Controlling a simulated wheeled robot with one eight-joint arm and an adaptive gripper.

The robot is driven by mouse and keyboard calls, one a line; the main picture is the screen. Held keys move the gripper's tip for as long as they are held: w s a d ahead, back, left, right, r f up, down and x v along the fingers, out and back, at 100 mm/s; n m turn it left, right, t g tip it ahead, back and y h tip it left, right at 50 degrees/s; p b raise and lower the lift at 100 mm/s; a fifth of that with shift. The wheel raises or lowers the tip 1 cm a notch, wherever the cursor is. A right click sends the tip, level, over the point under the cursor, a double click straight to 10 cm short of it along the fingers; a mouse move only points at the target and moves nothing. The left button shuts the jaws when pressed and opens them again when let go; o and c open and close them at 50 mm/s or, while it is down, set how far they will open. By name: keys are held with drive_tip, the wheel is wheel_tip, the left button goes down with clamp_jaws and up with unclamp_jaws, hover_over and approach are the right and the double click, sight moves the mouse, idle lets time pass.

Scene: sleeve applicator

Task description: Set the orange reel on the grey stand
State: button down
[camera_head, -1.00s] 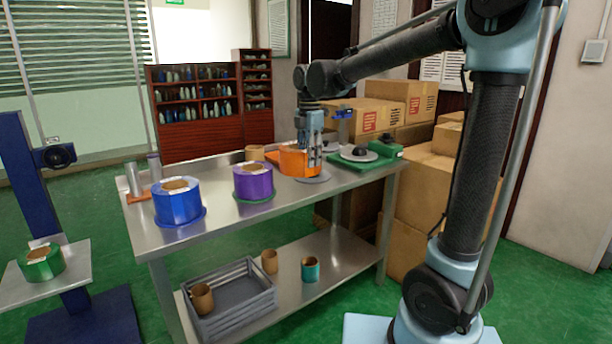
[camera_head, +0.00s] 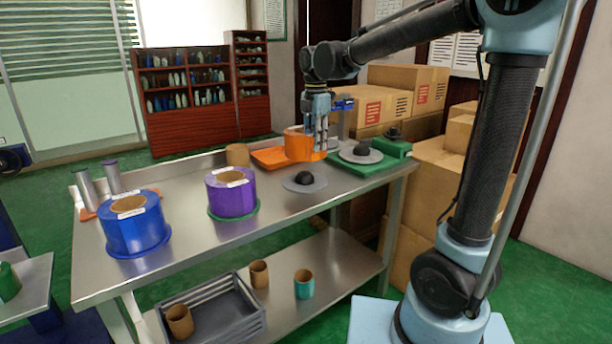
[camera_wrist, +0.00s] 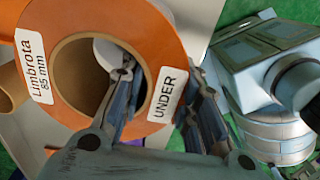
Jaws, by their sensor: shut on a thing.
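The orange reel (camera_head: 298,146) has a wide bore and white labels reading "Limbrota 85 mm" and "UNDER" in the wrist view (camera_wrist: 72,25). My gripper (camera_head: 319,147) is shut on the reel's wall, one finger in the bore and the other outside, as the wrist view (camera_wrist: 160,105) shows. The reel appears held above the table. The grey stand (camera_head: 290,184), a round disc with a black hub, lies bare on the table, lower in the picture than the reel. I cannot tell whether the reel is over it or behind it.
A blue reel (camera_head: 136,232) and a purple reel (camera_head: 232,196) stand left on the steel table (camera_head: 200,249). An orange tray (camera_head: 268,158) lies behind. A green device (camera_head: 393,149) with a grey disc (camera_head: 347,155) is at right. A cardboard core (camera_head: 238,155) stands near the back.

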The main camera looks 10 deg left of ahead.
sight(314, 155)
drive_tip(key=shift+w+f, duration=0.1)
drive_tip(key=shift+f, duration=0.25)
drive_tip(key=f, duration=0.4)
drive_tip(key=shift+a+f, duration=0.15)
drive_tip(key=shift+a, duration=0.05)
drive_tip(key=shift+f, duration=2.45)
drive_tip(key=c, duration=1.2)
unclamp_jaws()
wheel_tip(314, 155, up, 12)
drive_tip(key=shift+d, duration=0.1)
